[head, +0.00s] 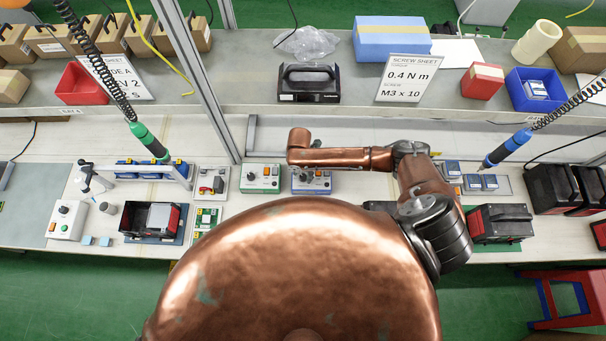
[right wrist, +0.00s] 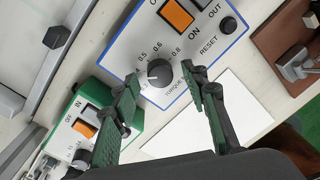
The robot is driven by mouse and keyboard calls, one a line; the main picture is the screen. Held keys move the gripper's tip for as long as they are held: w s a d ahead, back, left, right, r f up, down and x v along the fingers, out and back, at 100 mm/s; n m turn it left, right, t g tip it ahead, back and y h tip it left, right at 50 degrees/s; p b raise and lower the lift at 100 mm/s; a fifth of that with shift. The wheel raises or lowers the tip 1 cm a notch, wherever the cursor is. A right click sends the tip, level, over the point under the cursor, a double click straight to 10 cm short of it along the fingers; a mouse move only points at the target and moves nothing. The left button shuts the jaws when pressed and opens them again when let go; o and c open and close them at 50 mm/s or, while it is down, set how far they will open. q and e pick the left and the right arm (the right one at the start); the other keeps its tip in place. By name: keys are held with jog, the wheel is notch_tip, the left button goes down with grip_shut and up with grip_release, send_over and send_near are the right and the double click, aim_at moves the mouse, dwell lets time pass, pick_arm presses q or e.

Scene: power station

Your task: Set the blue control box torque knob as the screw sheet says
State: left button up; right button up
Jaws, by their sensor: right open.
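The blue control box (head: 318,187) stands on the bench under my right forearm, which partly covers it. In the right wrist view the blue-edged panel (right wrist: 205,45) shows an orange switch, ON, OUT and RESET labels, and the black torque knob (right wrist: 159,72). Its scale reads 0.5, 0.6 and 0.8; I cannot tell its setting surely. My right gripper (right wrist: 166,98) is open and empty, its fingers on either side just below the knob, not closed on it. The screw sheet (head: 406,79) at the right reads 0.4 N m, M3 x 10. My left gripper is out of view.
A green control box (head: 262,178) stands just left of the blue one; it also shows in the right wrist view (right wrist: 88,128). Another screw sheet (head: 120,76) is partly hidden by a coiled cable. A blue screwdriver (head: 506,148) hangs right, a green one (head: 150,141) left.

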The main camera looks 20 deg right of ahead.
aim_at(302, 175)
notch_tip(302, 175, up, 12)
jog(key=shift+w+f, duration=0.25)
jog(key=shift+w, duration=0.05)
jog(key=shift+a, duration=0.1)
dwell(0.4)
